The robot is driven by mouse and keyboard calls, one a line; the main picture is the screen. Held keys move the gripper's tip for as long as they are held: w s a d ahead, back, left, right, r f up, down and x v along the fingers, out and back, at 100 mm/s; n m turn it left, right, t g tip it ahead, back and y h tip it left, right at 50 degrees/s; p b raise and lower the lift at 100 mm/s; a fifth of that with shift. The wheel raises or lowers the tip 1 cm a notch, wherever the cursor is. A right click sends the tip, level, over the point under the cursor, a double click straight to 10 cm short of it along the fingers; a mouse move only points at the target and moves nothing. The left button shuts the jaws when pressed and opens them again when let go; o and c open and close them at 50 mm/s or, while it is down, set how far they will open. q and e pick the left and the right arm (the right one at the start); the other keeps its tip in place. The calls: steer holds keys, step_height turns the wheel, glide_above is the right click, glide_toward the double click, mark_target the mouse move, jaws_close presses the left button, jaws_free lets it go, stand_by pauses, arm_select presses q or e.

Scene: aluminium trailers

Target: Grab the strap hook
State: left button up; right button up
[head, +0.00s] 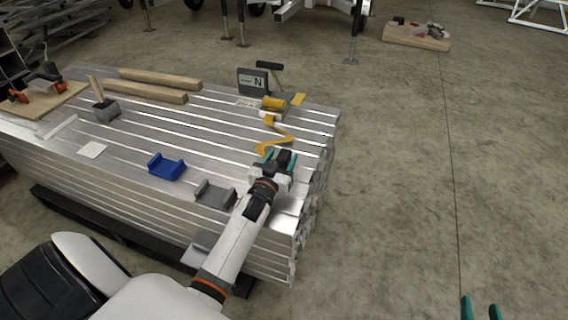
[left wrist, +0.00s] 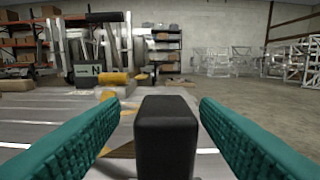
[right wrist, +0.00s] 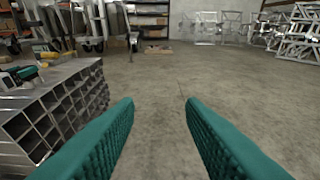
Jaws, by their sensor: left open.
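The strap hook looks to be a dark blocky piece (head: 285,156) at the near right of the aluminium stack. In the left wrist view this black block (left wrist: 167,135) stands between the two teal fingers, with a gap on each side. My left gripper (head: 280,157) is open around it, not closed on it. A yellow strap (head: 267,143) runs in a zigzag from the hook area back to a yellow roll (head: 274,103); the block hides part of it in the left wrist view. My right gripper (right wrist: 160,102) is open and empty, off the stack over the floor.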

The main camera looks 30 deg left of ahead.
mark_target(287, 150)
arm_select(q)
steer(key=x, duration=0.2)
steer(key=shift+w+b, duration=0.4)
steer(key=shift+w, duration=0.3)
steer(key=c, duration=1.1)
steer(key=shift+c, duration=0.3)
arm_select(e)
steer(key=r+t, duration=0.2)
steer(key=r, duration=0.1)
steer(key=w+a+r+t+y, duration=0.1)
steer(key=shift+w+r, duration=0.1)
steer(key=shift+r, duration=0.05)
arm_select(q)
steer(key=shift+r, duration=0.1)
